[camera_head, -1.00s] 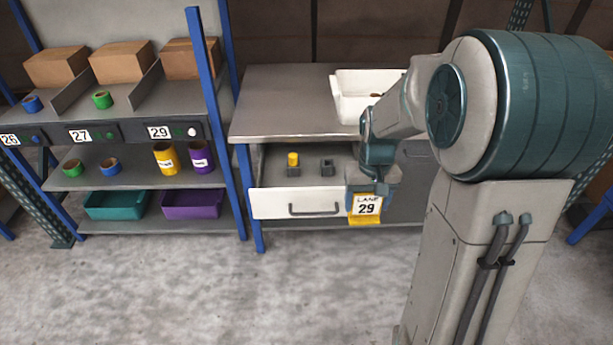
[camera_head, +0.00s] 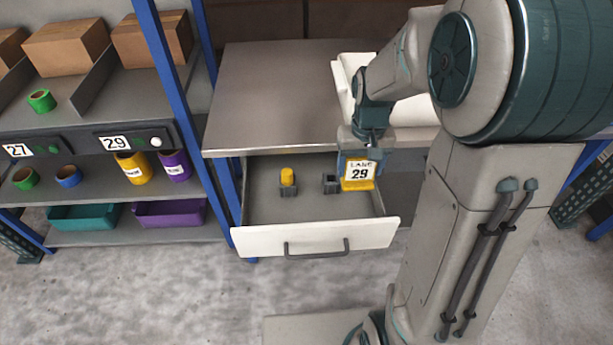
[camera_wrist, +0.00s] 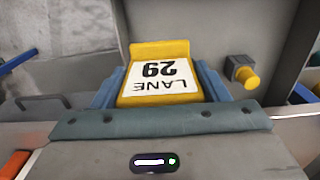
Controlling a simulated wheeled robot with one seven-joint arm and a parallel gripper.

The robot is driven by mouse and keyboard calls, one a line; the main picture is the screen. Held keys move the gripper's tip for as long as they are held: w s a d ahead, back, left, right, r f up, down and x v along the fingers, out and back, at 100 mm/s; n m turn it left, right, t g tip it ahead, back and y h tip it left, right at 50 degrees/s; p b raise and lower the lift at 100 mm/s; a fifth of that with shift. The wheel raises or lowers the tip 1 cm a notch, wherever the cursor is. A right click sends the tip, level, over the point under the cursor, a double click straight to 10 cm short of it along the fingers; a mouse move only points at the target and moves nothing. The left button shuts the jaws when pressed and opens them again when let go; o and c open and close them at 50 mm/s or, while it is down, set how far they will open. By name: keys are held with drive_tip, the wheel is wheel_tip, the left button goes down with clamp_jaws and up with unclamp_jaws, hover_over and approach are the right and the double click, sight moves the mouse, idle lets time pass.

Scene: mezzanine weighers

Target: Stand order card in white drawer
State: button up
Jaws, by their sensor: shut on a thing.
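The order card (camera_head: 359,175) is a yellow plate with a white face reading LANE 29. My gripper (camera_head: 359,166) is shut on it and holds it upright over the right part of the open white drawer (camera_head: 318,242). In the wrist view the card (camera_wrist: 158,80) sits between the two blue fingers (camera_wrist: 160,92). The drawer has a white front with a dark handle and a grey inside. A small dark holder (camera_head: 331,184) stands in it just left of the card. I cannot tell whether the card touches the drawer floor.
A yellow peg in a dark block (camera_head: 287,179) stands left of the holder. The grey tabletop (camera_head: 270,95) overhangs the drawer's rear and bears a white bin (camera_head: 345,95). A shelf rack with boxes (camera_head: 68,45), tape rolls and bins is at left.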

sight(355, 185)
drive_tip(key=f, duration=0.2)
drive_tip(key=f+b, duration=0.1)
drive_tip(key=f, duration=0.4)
drive_tip(key=shift+w+a+f, duration=0.1)
drive_tip(key=shift+w+f, duration=0.2)
drive_tip(key=shift+w, duration=0.05)
drive_tip(key=shift+f+b, duration=0.55)
drive_tip(key=shift+f, duration=1.4)
drive_tip(key=shift+f, duration=0.1)
drive_tip(key=o, duration=1)
